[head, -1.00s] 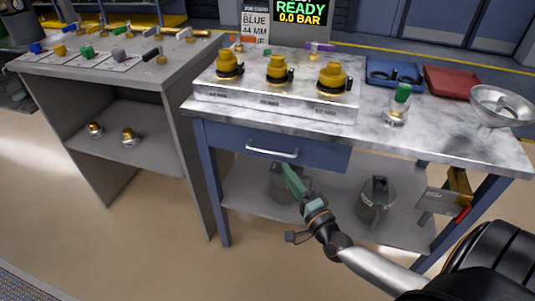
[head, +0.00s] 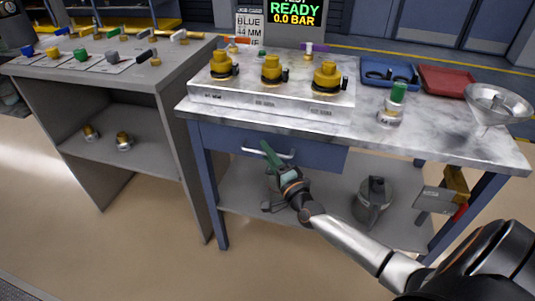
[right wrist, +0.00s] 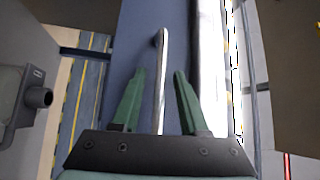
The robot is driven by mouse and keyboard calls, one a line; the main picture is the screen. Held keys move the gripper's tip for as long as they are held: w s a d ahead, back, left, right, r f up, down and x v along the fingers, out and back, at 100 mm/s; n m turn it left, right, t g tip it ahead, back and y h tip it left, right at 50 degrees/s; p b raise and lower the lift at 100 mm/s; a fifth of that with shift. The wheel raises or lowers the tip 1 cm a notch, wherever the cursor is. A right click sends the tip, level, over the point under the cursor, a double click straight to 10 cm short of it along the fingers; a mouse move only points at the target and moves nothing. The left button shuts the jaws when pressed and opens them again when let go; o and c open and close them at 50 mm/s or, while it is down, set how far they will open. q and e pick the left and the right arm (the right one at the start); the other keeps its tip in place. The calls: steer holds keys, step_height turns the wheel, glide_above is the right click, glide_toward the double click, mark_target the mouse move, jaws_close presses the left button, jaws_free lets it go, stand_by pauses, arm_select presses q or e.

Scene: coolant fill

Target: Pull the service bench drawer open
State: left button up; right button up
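The service bench drawer (head: 322,155) is a blue front under the marble-look worktop, and it looks closed. Its pale bar handle (head: 283,155) runs across the front. My right gripper (head: 266,148) is at the handle's left part in the head view. In the right wrist view the open green fingers of this gripper (right wrist: 158,75) lie on either side of the handle (right wrist: 162,60), with a gap to each finger. The handle runs lengthwise between them. Part of the handle is hidden behind the fingers in the head view. My left gripper is not in view.
On the bench top (head: 440,140) stand a block with yellow-capped fittings (head: 270,100), a green-capped bottle (head: 392,104), blue and red trays, and a funnel (head: 498,104). A grey jug (head: 372,200) stands on the lower shelf. Open floor lies in front.

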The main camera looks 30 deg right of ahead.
jaws_close()
stand_by(1.2)
